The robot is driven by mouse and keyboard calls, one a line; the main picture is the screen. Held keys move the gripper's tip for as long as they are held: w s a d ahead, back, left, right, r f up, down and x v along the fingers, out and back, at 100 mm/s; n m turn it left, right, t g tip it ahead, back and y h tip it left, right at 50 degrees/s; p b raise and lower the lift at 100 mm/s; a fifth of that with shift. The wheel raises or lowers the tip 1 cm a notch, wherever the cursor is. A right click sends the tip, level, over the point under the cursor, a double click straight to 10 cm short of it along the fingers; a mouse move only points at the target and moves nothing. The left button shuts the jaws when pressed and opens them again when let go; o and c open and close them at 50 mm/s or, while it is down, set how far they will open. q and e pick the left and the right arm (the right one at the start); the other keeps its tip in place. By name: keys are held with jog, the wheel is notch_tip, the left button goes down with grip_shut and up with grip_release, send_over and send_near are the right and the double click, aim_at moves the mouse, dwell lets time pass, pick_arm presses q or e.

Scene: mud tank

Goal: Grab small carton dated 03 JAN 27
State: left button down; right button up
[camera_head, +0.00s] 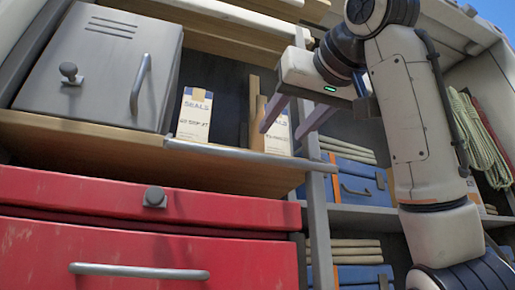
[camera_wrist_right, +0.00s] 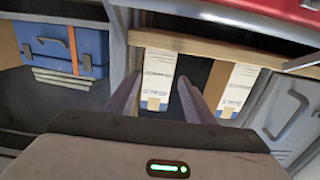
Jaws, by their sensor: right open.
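Two small white cartons marked SEALS stand on the wooden shelf. The left carton (camera_head: 193,117) is fully in sight; its date line is too blurred to read surely. The right carton (camera_head: 281,136) is partly hidden behind my right gripper (camera_head: 283,129), and I cannot read its date. My right gripper is open, with its fingers in front of the right carton. In the right wrist view, which is upside down, this carton (camera_wrist_right: 158,75) shows between the fingers (camera_wrist_right: 158,92), and the other carton (camera_wrist_right: 239,88) stands beside them. No grip on either carton shows. My left gripper is not in view.
A grey metal box (camera_head: 95,65) with a handle stands left of the cartons. A wooden upright (camera_head: 254,105) is between the cartons. The shelf has a metal front edge (camera_head: 235,153). Below are red drawers (camera_head: 130,215); blue cases (camera_head: 355,180) lie on shelves to the right.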

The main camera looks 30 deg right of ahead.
aim_at(278, 138)
jog(key=shift+x, duration=0.85)
jog(key=shift+w+d+r+p, duration=0.1)
jog(key=shift+w+d+p, duration=0.3)
jog(key=shift+w+d, duration=0.1)
jog(key=shift+w, duration=0.25)
jog(key=p+x, duration=0.2)
jog(key=x, duration=0.3)
jog(key=shift+w, duration=0.1)
jog(key=shift+a, duration=0.1)
jog(key=shift+c, duration=0.3)
jog(key=c, duration=0.7)
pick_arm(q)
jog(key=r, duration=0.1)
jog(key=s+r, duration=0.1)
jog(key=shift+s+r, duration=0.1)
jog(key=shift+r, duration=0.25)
pick_arm(e)
jog(key=shift+c, duration=0.3)
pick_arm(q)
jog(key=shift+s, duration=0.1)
